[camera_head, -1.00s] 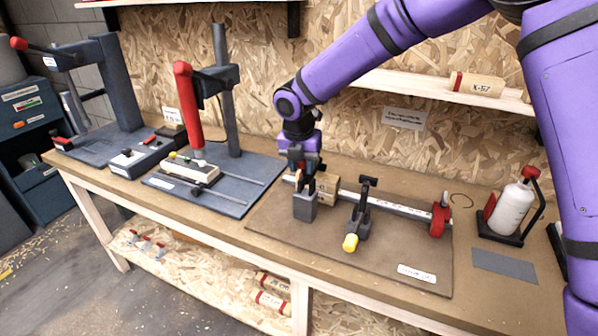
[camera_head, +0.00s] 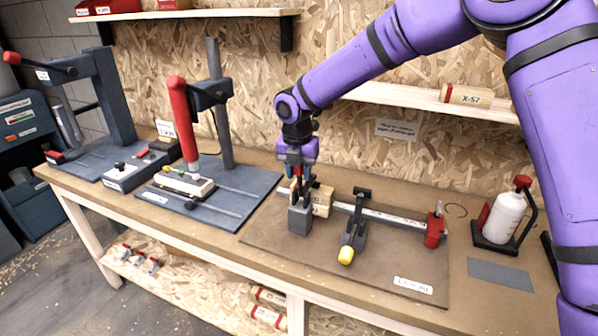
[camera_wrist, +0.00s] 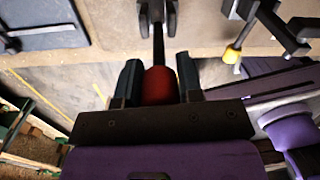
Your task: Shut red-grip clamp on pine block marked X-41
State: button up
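The red-grip clamp stands on the brown board in the head view, its grey base (camera_head: 300,220) in front of the pine block (camera_head: 323,198). The block's marking is too small to read. My gripper (camera_head: 297,178) is above the base, pointing down, at the clamp's upright lever. In the wrist view, the red grip (camera_wrist: 159,86) fills the gap between my gripper's two fingers (camera_wrist: 159,78), which look closed against its sides. The dark lever runs on from the grip towards the clamp. The contact between clamp and block is hidden.
A yellow-tipped clamp (camera_head: 350,235) stands close on the right. A rail with a red end piece (camera_head: 435,228) runs behind it. A press with a red lever (camera_head: 184,118) is at left, a white bottle (camera_head: 503,217) at right.

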jog(key=o, duration=0.4)
jog(key=r, duration=1)
jog(key=shift+s+a+r, duration=0.15)
jog(key=shift+a+r, duration=0.1)
jog(key=shift+r, duration=0.1)
